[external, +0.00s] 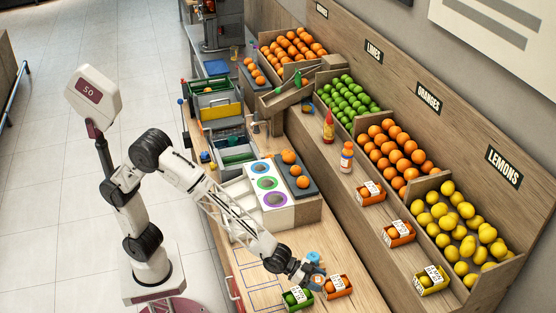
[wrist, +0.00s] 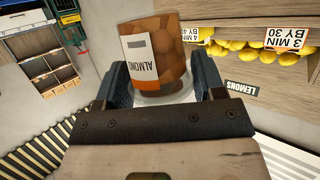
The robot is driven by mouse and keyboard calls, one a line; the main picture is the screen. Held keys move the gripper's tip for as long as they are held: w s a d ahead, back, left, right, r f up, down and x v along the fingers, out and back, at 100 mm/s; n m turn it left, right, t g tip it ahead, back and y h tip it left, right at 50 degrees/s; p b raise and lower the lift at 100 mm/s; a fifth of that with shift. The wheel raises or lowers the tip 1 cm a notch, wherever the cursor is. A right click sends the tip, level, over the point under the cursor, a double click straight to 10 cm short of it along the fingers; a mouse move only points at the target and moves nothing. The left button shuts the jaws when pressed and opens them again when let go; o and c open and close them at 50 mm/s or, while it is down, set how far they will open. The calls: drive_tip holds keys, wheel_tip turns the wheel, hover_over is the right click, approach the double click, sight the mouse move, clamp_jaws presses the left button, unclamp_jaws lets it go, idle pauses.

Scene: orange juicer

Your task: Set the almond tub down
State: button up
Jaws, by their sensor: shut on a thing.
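In the external view my gripper (external: 312,270) is low over the front end of the wooden counter (external: 262,275), close to the small boxes there. The tub is small and partly hidden by the fingers in that view. I cannot tell whether its base touches the counter.
A green box (external: 297,299) and an orange box (external: 338,287) stand close to my gripper. Lemons (external: 460,225) fill a bin at the right. A white panel with coloured circles (external: 268,184) lies behind. The counter left of my gripper is clear, with outlined rectangles.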

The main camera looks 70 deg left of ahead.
drive_tip(key=s+a+f+n+t+y, duration=0.1)
drive_tip(key=s+a+f+n+y, duration=0.1)
drive_tip(key=s+a, duration=0.4)
drive_tip(key=s+a+f+n+t+y, duration=0.1)
drive_tip(key=s+a, duration=0.5)
drive_tip(key=a, duration=1.1)
drive_tip(key=s+a+f+n+t+y, duration=0.1)
drive_tip(key=s+a+f, duration=0.4)
drive_tip(key=a, duration=0.7)
drive_tip(key=shift+s+n+y, duration=0.9)
drive_tip(key=shift+y, duration=0.3)
drive_tip(key=shift+a+f, duration=0.1)
drive_tip(key=shift+f, duration=2.9)
drive_tip(key=shift+f, duration=0.1)
drive_tip(key=shift+f, duration=1.8)
drive_tip(key=shift+f, duration=0.2)
